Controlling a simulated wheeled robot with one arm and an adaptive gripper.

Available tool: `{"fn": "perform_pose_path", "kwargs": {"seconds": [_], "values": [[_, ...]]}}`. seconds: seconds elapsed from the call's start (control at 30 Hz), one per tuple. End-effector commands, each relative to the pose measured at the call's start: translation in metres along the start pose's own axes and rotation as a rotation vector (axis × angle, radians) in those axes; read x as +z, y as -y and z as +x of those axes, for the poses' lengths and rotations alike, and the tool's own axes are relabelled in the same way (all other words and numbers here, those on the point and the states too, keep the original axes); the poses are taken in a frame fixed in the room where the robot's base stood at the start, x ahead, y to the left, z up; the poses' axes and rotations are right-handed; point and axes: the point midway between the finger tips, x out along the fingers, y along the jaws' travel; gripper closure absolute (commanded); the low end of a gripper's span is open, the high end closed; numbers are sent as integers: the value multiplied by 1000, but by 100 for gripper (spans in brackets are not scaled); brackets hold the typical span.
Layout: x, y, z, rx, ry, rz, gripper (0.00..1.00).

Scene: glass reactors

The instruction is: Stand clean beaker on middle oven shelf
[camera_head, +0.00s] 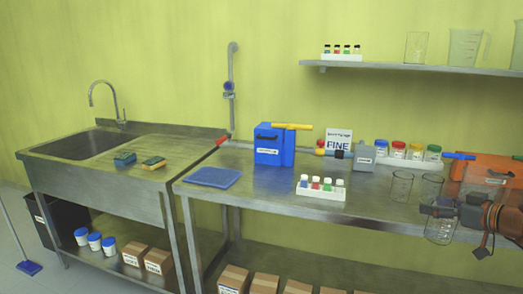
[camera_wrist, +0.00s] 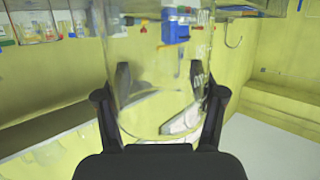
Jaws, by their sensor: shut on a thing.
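My gripper (camera_head: 442,207) is at the right of the head view, in front of the bench. It is shut on a clear glass beaker (camera_head: 440,231). In the wrist view the beaker (camera_wrist: 150,80) fills the middle, between the two fingers of my gripper (camera_wrist: 160,95). The beaker looks empty and close to upright in the head view, held at the bench's front edge. Two other clear glass beakers (camera_head: 401,186) stand on the bench just behind and left of my gripper. No oven or oven shelf can be made out in either view.
The steel bench (camera_head: 265,195) carries a blue box (camera_head: 268,150), a white rack of small bottles (camera_head: 321,191), a blue mat (camera_head: 212,177) and an orange case (camera_head: 490,170). A sink (camera_head: 75,146) stands left. A wall shelf (camera_head: 410,68) holds glassware above. Open floor lies front left.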

Motion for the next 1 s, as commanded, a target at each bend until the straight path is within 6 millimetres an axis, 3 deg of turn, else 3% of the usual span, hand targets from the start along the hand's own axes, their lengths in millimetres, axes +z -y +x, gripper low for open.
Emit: {"fn": "perform_pose_path", "kwargs": {"seconds": [0.37,1.0], "values": [[-2,27,23,35,-2,11,68],[2,97,86,213,-3,68,68]]}}
